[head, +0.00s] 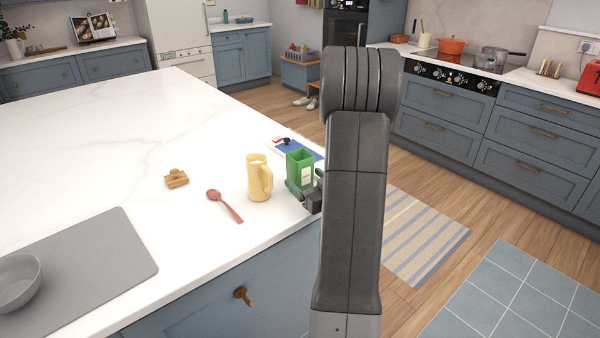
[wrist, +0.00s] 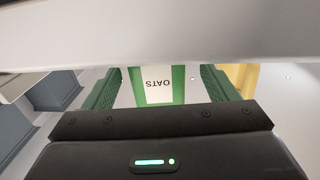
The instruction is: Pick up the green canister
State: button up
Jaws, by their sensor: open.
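The green canister (head: 300,168) is open-topped and stands upright near the right edge of the white island counter. In the wrist view the canister (wrist: 180,88) shows a white label reading OATS, upside down. My gripper (wrist: 161,72) is open, with one green finger on each side of the canister. I cannot tell whether either finger touches it. In the head view my gripper (head: 311,196) is low at the canister's near right side, partly hidden by my arm.
A yellow jug (head: 259,178) stands close to the canister's left. A red spoon (head: 225,205) and a wooden item (head: 176,179) lie farther left. A blue and white flat item (head: 284,147) lies behind the canister. A grey mat (head: 95,262) holds a bowl (head: 18,283). The counter's middle is clear.

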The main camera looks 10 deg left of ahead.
aim_at(306, 178)
jog(key=x, duration=0.4)
jog(key=shift+w+p, duration=0.25)
jog(key=shift+p, duration=0.15)
jog(key=c, duration=1.2)
jog(key=shift+b, duration=0.35)
